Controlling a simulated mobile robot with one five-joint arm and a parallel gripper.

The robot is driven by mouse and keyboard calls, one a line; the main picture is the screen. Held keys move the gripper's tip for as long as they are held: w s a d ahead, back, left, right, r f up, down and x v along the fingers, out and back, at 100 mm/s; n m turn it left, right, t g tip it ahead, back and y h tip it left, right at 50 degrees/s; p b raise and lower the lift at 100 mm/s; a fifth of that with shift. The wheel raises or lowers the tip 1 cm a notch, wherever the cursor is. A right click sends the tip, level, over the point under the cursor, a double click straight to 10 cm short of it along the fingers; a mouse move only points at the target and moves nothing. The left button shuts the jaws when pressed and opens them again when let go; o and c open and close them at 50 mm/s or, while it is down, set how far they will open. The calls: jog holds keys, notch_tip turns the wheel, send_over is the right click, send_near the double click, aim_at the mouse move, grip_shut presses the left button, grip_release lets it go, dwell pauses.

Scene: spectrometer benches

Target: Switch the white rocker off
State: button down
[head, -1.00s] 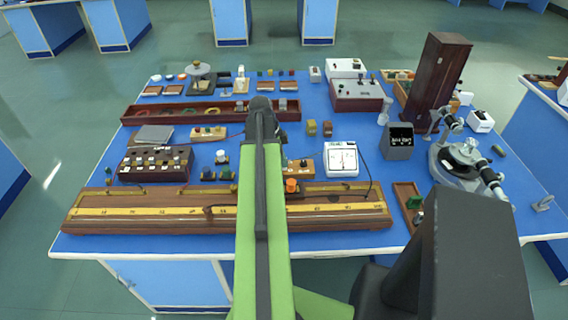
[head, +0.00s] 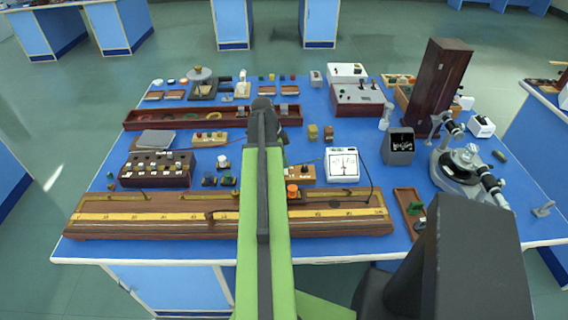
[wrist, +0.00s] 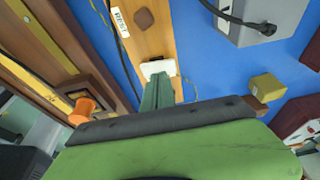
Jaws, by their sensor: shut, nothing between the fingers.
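The white rocker (wrist: 158,67) sits on a narrow wooden board (wrist: 150,40) in the wrist view. My gripper (wrist: 157,82) shows as a closed dark green finger pair pointing at it. The tips are at the rocker's near edge and cover part of it; I cannot tell whether they touch. The rocker's tilt is not clear. In the head view, part of a wooden board (head: 304,173) shows right of my arm. The rocker and gripper tips are hidden there behind my arm.
A long wooden scale bench (head: 150,214) lies along the front edge, with an orange knob (wrist: 84,108) close to my gripper. A white meter (head: 342,165) and a grey box (head: 398,148) stand to the right. Cables run beside the board.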

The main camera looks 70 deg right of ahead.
jog(key=r+p, duration=0.4)
jog(key=r, duration=0.1)
jog(key=shift+s+a+r+p, duration=0.1)
jog(key=shift+a+p, duration=0.2)
jog(key=shift+a, duration=0.05)
jog(key=a+p+v, duration=0.2)
jog(key=p+v, duration=0.5)
jog(key=v, duration=0.1)
jog(key=shift+s+p, duration=0.25)
jog(key=shift+p, duration=0.05)
jog(key=shift+w, duration=0.1)
